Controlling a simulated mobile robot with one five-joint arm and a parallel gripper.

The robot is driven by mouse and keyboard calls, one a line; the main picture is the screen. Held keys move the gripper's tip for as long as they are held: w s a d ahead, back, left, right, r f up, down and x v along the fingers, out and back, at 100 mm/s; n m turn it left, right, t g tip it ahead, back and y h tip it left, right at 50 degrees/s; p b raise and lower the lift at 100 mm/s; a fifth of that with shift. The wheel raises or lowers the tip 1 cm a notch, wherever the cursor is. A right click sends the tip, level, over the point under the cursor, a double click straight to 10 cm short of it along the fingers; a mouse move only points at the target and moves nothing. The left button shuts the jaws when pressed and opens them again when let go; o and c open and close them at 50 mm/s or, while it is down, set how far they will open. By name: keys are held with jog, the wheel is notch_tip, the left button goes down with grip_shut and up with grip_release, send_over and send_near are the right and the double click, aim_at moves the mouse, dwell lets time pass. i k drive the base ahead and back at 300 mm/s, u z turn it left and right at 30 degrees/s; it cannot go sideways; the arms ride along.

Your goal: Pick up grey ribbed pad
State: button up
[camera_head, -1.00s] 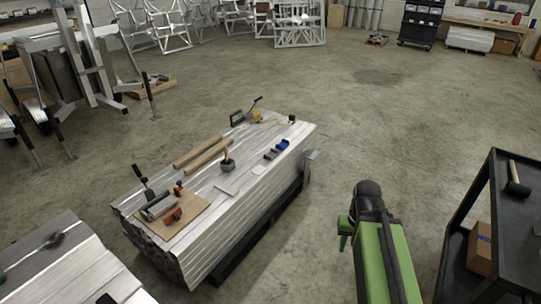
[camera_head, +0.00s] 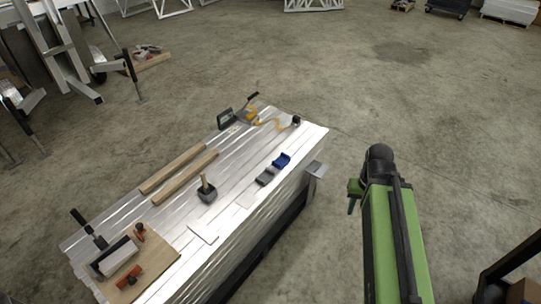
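A small grey piece (camera_head: 265,177), which looks like the grey ribbed pad, lies on top of the aluminium stack (camera_head: 225,215) near its right long edge. It lies beside a blue piece (camera_head: 282,160); its ribs are too small to make out. My green and black arm stands to the right of the stack over the floor. The visible part of my gripper (camera_head: 352,196) shows left of the arm's black joint, pointing down and apart from the stack. Its fingers are too small and partly hidden to tell open from shut.
Around the pad lie a mallet (camera_head: 207,191), two wooden strips (camera_head: 173,169), thin pale plates (camera_head: 203,233) and a yellow strap (camera_head: 265,124). A board (camera_head: 150,262) with tools is at the near left.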

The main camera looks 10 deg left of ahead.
aim_at(268, 175)
jog(key=i, duration=0.7)
jog(key=z, duration=0.1)
jog(key=k, duration=0.1)
jog(key=u, duration=2.9)
jog(key=k, duration=0.6)
jog(key=z, duration=0.35)
jog(key=i, duration=0.6)
jog(key=u, duration=0.3)
